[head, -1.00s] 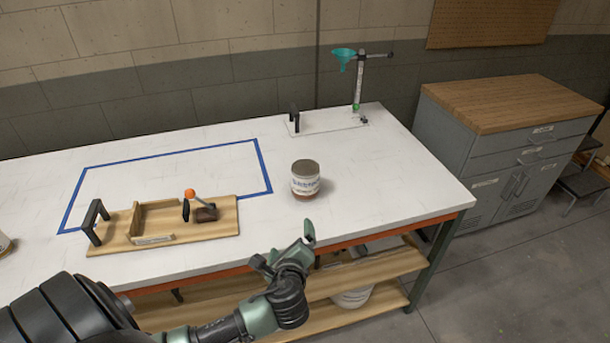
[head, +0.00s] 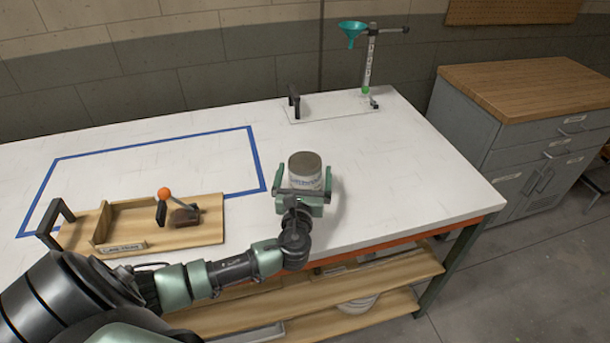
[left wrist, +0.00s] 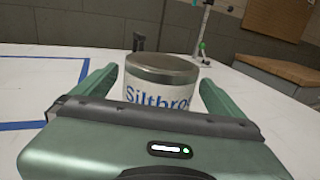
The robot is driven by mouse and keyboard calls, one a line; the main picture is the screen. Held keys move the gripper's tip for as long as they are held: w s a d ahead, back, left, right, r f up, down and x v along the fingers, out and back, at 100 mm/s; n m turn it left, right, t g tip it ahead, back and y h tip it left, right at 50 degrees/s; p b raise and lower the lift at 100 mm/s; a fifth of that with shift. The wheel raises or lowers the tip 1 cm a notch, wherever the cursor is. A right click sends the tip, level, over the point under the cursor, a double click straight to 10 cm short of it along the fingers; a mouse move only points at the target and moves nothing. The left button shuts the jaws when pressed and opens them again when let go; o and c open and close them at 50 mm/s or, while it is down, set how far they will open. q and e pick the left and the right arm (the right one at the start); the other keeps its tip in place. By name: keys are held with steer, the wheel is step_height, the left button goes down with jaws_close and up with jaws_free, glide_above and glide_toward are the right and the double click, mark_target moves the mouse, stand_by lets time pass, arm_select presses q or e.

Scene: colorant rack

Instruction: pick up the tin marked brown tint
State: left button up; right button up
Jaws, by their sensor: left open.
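A white tin with a grey-brown lid and blue lettering (head: 305,168) stands upright on the white worktable. In the left wrist view the tin (left wrist: 160,85) shows part of a label reading "Siltbro"; no brown tint marking can be read, and its lower part is hidden behind my gripper. My left gripper (head: 303,188) is open at the tin's near side, with a finger on each side of it. The fingers (left wrist: 158,92) in the left wrist view have gaps to the tin. My right gripper is not in view.
A wooden fixture (head: 190,235) with an orange-knobbed lever stands left on the table, near a blue tape rectangle (head: 256,160). A stand with a teal funnel (head: 352,30) is at the back. The table right of the tin is clear. A grey cabinet (head: 520,150) stands to the right.

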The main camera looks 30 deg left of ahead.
arm_select(q)
steer(key=x, duration=0.4)
steer(key=shift+p, duration=0.35)
steer(key=shift+w+a, duration=0.15)
steer(key=shift+w, duration=0.1)
steer(key=shift+c, duration=0.9)
steer(key=c, duration=1.5)
steer(key=shift+c, duration=0.5)
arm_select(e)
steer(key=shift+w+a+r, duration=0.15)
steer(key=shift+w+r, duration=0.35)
arm_select(q)
steer(key=shift+r, duration=0.15)
